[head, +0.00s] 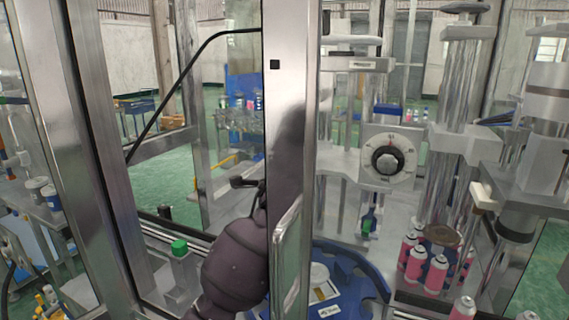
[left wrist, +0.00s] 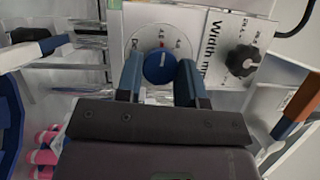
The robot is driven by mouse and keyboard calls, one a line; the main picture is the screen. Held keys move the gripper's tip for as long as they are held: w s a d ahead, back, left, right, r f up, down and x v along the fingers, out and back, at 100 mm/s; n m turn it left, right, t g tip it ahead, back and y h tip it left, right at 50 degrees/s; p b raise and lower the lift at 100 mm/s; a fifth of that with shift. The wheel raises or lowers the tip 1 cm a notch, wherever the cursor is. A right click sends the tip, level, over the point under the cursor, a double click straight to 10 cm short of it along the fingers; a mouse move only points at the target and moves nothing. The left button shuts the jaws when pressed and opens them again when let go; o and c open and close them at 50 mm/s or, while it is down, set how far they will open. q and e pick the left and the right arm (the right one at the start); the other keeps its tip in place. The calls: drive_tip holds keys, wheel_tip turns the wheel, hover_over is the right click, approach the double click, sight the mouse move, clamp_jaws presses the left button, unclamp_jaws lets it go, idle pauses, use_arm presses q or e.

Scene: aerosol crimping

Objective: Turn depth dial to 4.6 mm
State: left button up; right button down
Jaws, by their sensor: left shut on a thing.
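In the left wrist view, a round blue dial knob (left wrist: 159,67) sits on a pale round scale plate (left wrist: 137,42) with a small red mark near its top. The scale numbers are too small to read. My left gripper (left wrist: 160,78) is shut on this knob, one finger on each side. In the head view my left arm reaches up behind the metal door post, and its fingertips and the blue knob are hidden. My right gripper is in neither view.
A black knob (left wrist: 243,60) beside a "Width mm" label is close to the right of my fingers. In the head view, another dial (head: 387,160) is on the machine, with pink cans (head: 435,272) below right. The metal door post (head: 290,120) stands close to my arm.

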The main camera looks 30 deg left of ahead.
use_arm(q)
drive_tip(key=shift+n, duration=0.6)
drive_tip(key=o, duration=0.9)
